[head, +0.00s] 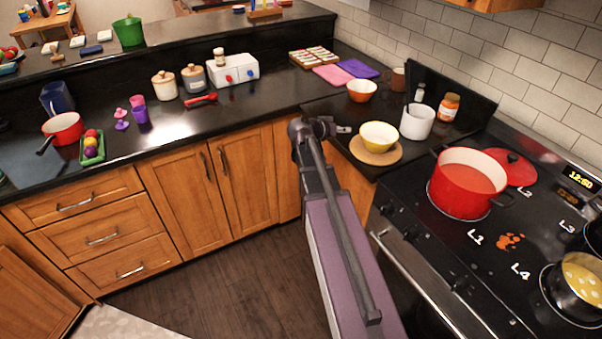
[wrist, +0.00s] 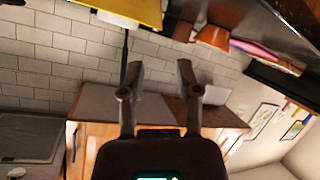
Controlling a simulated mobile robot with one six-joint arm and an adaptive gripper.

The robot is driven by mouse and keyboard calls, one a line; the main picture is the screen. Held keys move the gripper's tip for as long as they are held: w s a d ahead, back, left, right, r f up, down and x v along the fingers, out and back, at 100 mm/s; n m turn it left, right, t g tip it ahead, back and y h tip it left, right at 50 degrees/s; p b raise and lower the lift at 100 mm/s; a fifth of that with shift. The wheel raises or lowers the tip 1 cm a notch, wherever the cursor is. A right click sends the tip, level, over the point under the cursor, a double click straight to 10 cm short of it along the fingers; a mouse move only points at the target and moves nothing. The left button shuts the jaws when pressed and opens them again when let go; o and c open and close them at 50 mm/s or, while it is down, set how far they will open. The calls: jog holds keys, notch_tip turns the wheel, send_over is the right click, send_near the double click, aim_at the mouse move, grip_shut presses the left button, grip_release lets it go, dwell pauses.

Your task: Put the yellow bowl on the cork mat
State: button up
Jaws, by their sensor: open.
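The yellow bowl (head: 379,137) sits upright on the round cork mat (head: 366,156) on the dark counter, left of the stove. The mat shows around the bowl's base. My gripper (head: 346,129) is just left of the bowl, apart from it and empty. In the wrist view my gripper (wrist: 160,70) has its two fingers spread with nothing between them. The yellow bowl (wrist: 145,11) is cut off at the top edge of that view, beyond the fingertips.
An orange bowl (head: 361,91) stands behind the yellow bowl. A white canister (head: 417,122) with dark utensils and an orange-labelled jar (head: 449,107) stand to its right. A red pot (head: 467,187) is on the stove.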

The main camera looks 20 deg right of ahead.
jog(key=s+a+f+n+g+y, duration=0.1)
jog(key=s+a+f+n+y, duration=0.2)
jog(key=a, duration=0.7)
jog(key=s+a+f+n+g+y, duration=0.1)
jog(key=s+a+f+n+y, duration=0.3)
jog(key=s+a, duration=0.3)
jog(key=s+a+f+n+g+y, duration=0.1)
jog(key=s+a+f+n+y, duration=0.2)
jog(key=a, duration=1.1)
jog(key=s+f+y, duration=0.1)
jog(key=s+y, duration=0.2)
jog(key=shift+f, duration=0.2)
